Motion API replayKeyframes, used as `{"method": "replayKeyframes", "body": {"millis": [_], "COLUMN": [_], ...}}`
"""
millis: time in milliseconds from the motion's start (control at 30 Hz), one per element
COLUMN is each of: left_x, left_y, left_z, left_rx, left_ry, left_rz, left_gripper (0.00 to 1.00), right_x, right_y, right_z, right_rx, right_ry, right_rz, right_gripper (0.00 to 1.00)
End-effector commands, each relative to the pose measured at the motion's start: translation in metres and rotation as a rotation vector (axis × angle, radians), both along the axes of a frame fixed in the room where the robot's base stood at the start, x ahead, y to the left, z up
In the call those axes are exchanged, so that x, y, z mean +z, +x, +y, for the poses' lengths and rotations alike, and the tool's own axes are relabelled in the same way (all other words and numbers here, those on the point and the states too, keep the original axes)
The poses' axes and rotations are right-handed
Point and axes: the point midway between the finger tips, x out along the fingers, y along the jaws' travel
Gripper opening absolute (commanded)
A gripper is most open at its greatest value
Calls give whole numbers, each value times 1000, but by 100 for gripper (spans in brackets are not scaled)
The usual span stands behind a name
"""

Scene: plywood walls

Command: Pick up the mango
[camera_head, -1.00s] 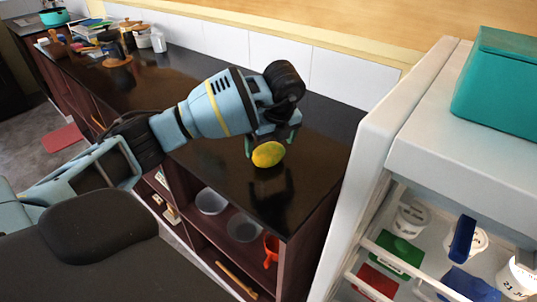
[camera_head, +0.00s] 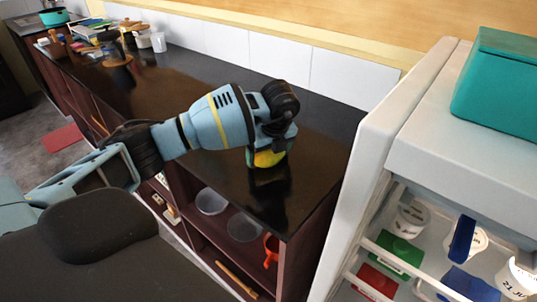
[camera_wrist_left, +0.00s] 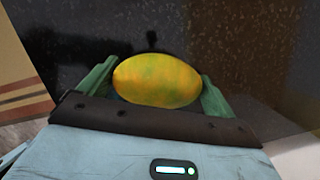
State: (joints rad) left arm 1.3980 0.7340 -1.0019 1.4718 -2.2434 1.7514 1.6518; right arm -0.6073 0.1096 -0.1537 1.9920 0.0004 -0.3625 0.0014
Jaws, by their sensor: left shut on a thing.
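The mango (camera_head: 268,159) is yellow with green patches and is on the dark countertop (camera_head: 185,82), near its right end. My left gripper (camera_head: 268,155) is lowered over it and shut on it, hiding its upper part in the head view. In the left wrist view the mango (camera_wrist_left: 157,80) lies between the two green fingers (camera_wrist_left: 155,88), one on each side. Whether it still touches the counter is hard to tell. My right gripper is not in view.
A white fridge (camera_head: 375,150) with its inside showing stands right of the counter, with a teal box (camera_head: 497,85) on top. Pots and jars (camera_head: 130,35) stand at the counter's far left end. Bowls (camera_head: 243,227) sit on the shelf below. The counter's middle is clear.

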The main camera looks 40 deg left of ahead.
Motion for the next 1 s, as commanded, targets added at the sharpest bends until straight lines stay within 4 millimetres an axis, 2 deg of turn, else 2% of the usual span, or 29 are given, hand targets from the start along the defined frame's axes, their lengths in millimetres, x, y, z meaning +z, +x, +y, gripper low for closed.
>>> {"method": "replayKeyframes", "body": {"millis": [333,567,1000], "left_x": [8,39,44], "left_y": [1,1,-83], "left_z": [0,0,-44], "left_rx": [0,0,-4], "left_ry": [0,-1,0], "left_rz": [-2,-5,-1], "left_gripper": [61,61,61], "right_x": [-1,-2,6], "right_y": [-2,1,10], "right_z": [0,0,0], "right_rx": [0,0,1], "right_ry": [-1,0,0], "right_rz": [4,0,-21], "right_gripper": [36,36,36]}}
